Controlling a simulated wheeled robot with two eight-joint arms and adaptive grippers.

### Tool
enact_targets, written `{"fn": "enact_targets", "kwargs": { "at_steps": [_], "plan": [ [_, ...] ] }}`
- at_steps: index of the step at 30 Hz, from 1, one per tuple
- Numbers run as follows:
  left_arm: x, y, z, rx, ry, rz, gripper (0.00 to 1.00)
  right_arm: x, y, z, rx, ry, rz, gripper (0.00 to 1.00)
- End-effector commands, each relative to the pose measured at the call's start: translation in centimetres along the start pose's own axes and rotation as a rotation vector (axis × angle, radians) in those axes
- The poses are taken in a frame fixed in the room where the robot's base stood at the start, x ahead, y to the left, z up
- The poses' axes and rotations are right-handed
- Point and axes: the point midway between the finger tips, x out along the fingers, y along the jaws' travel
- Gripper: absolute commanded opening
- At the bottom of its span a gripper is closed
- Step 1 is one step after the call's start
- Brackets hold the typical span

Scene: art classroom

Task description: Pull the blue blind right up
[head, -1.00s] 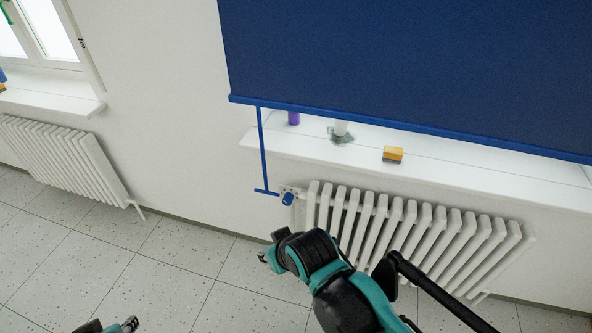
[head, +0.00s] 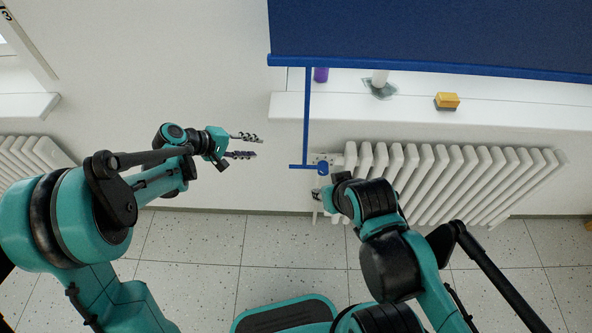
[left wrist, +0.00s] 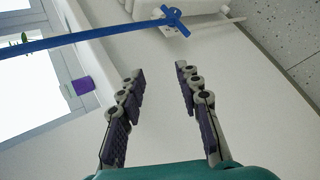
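The blue blind (head: 430,30) hangs in front of the window, its bottom bar (head: 430,69) just above the sill. A blue pull rod (head: 306,115) hangs from the bar's left end and finishes in a blue crossbar handle (head: 302,167). The rod (left wrist: 80,39) crosses the upper left wrist view. My left gripper (head: 259,146) is open and empty, left of the rod and slightly above the crossbar, pointing at it. Its open fingers also show in the left wrist view (left wrist: 158,75). My right gripper (head: 320,194) is mostly hidden by its wrist, just below the handle; I cannot tell its state.
The wall left of the rod is clear.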

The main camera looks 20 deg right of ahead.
Motion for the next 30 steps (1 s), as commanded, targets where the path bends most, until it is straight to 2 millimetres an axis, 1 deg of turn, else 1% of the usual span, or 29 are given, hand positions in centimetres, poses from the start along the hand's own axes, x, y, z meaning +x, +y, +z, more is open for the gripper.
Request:
{"fn": "enact_targets", "kwargs": {
  "at_steps": [1, 2, 3, 6, 9, 13, 15, 18, 23, 30],
  "plan": [
    [2.6, -0.9, -0.9, -0.034, -0.041, 0.039, 0.34, 0.6, 0.0, 0.5, 0.000, 0.000, 0.000, 0.34],
    [3.9, -1.3, -1.2, -0.056, -0.067, 0.064, 0.34, 0.8, 0.0, 0.6, 0.000, 0.000, 0.000, 0.34],
    [5.6, -1.9, -1.5, -0.087, -0.103, 0.098, 0.34, 1.0, 0.0, 0.8, 0.000, 0.000, 0.000, 0.34],
    [9.4, -3.6, -2.0, -0.153, -0.190, 0.175, 0.34, 1.6, 0.0, 1.2, 0.000, 0.000, 0.000, 0.34],
    [12.3, -5.5, -1.9, -0.208, -0.267, 0.239, 0.34, 2.1, 0.0, 1.5, 0.000, 0.000, 0.000, 0.34],
    [14.8, -7.5, -1.5, -0.255, -0.343, 0.297, 0.34, 2.4, 0.0, 1.8, 0.000, 0.000, 0.000, 0.34],
    [15.5, -8.2, -1.3, -0.269, -0.369, 0.316, 0.34, 2.5, 0.0, 1.8, 0.000, 0.000, 0.000, 0.34],
    [16.2, -8.7, -1.0, -0.281, -0.390, 0.331, 0.34, 2.7, 0.0, 1.9, 0.000, 0.000, 0.000, 0.34],
    [18.0, -8.2, -0.3, -0.283, -0.397, 0.334, 0.34, 3.2, 0.0, 2.3, 0.000, 0.000, 0.000, 0.34],
    [21.4, -6.8, 0.9, -0.282, -0.395, 0.333, 0.34, 4.3, 0.0, 3.1, 0.000, 0.000, 0.000, 0.34]
  ]
}}
